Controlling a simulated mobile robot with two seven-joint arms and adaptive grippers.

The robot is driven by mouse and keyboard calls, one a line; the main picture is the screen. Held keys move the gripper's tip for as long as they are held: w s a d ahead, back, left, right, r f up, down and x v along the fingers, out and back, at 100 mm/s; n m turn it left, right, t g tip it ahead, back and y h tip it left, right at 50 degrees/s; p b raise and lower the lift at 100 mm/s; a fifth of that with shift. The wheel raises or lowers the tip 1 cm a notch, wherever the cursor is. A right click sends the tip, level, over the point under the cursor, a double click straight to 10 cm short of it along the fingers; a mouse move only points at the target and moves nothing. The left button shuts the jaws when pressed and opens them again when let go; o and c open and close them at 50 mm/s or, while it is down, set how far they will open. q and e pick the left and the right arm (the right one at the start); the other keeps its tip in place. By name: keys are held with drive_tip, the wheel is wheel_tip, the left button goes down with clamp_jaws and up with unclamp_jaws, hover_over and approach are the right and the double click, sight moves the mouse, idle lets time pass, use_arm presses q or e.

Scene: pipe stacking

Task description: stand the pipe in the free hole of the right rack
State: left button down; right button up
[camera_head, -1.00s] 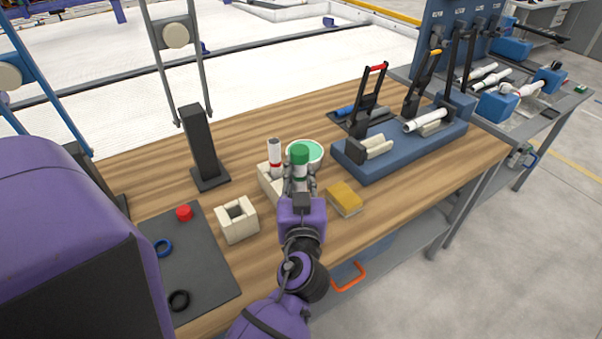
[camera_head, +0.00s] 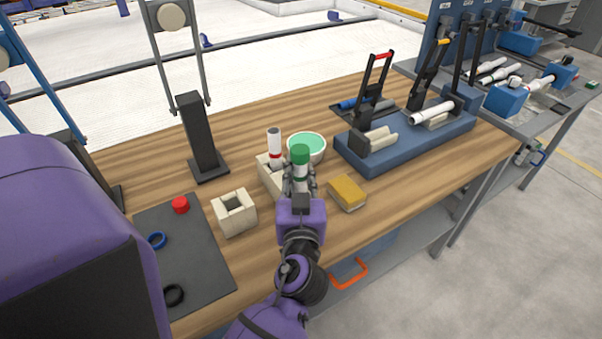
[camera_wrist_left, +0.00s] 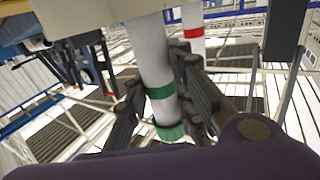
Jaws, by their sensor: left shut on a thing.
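The pipe (camera_head: 300,172) is white with a green cap and a green band. My left gripper (camera_head: 300,185) is shut on it and holds it about upright, cap up. In the left wrist view the pipe (camera_wrist_left: 156,65) sits between the fingers of the left gripper (camera_wrist_left: 165,98). The cream right rack (camera_head: 273,186) is just left of and behind the gripper, partly hidden by it. A white pipe with a red band (camera_head: 274,148) stands in its back hole. The front hole and the held pipe's lower end are hidden, so I cannot tell whether the pipe is in the hole. My right gripper is not in view.
An empty cream block rack (camera_head: 248,220) stands to the left. A green bowl (camera_head: 308,143) is just behind, and a yellow sponge (camera_head: 348,193) lies right of the gripper. A blue clamp fixture (camera_head: 370,160) stands farther right. A dark mat (camera_head: 195,265) holds small rings.

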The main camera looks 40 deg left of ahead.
use_arm(q)
drive_tip(key=shift+f+b, duration=0.5)
drive_tip(key=shift+f, duration=0.15)
drive_tip(key=shift+f+b, duration=0.45)
drive_tip(key=shift+b, duration=0.05)
drive_tip(key=c, duration=1.4)
unclamp_jaws()
drive_tip(key=shift+c, duration=0.2)
